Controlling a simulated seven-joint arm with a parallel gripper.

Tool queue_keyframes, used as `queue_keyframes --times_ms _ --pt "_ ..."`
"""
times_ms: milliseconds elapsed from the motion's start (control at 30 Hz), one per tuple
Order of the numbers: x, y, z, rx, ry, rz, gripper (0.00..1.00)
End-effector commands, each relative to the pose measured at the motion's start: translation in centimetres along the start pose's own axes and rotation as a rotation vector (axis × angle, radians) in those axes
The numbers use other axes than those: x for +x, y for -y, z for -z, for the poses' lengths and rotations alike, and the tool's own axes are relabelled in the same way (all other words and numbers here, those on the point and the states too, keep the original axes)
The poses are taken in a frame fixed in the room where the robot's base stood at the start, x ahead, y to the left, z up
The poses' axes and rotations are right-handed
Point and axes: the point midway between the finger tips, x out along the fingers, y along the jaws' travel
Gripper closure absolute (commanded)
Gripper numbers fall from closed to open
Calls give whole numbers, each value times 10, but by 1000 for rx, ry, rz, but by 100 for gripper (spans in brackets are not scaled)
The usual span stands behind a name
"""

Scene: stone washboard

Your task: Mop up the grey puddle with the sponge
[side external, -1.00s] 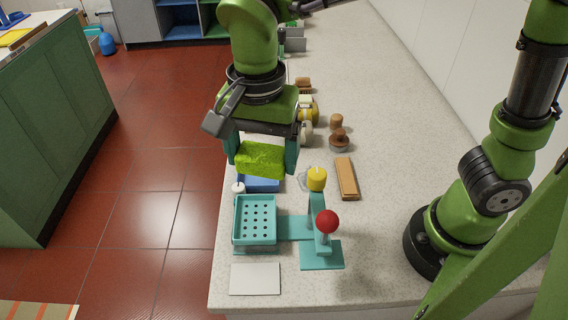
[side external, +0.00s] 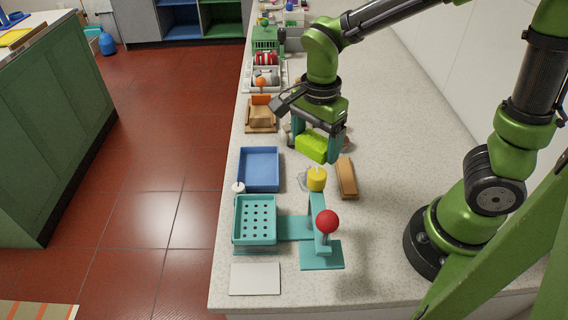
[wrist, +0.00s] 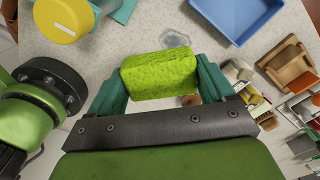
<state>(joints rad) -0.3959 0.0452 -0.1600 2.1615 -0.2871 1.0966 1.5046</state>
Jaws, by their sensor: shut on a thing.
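My gripper (side external: 316,146) is shut on a lime-green sponge (side external: 311,148) and holds it above the counter. In the wrist view the sponge (wrist: 160,73) sits between the two teal fingers. The grey puddle (side external: 304,182) is a small, glossy patch on the counter beside the yellow cylinder (side external: 317,179). It also shows in the wrist view (wrist: 212,47), past the sponge. In the side view the sponge appears behind the puddle and apart from it.
A blue tray (side external: 259,169) lies left of the puddle. A wooden block (side external: 347,178) lies right. In front stand a teal perforated basket (side external: 255,219) and a teal stand with a red ball (side external: 326,222). Several items crowd the counter behind; its right side is clear.

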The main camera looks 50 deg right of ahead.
Motion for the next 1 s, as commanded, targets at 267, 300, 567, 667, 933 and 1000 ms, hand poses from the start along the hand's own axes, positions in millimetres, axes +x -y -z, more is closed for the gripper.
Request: queue_keyframes --times_ms 267,300,567,667,933,1000 --pt "48 0 0 1 0 -1 42" --pt "51 0 0 1 0 -1 42" --pt "66 0 0 0 -1 -2 42" --pt "75 0 0 -1 -1 -3 42" --pt "99 0 0 0 -1 -2 42" --pt "105 0 0 0 -1 -2 42"
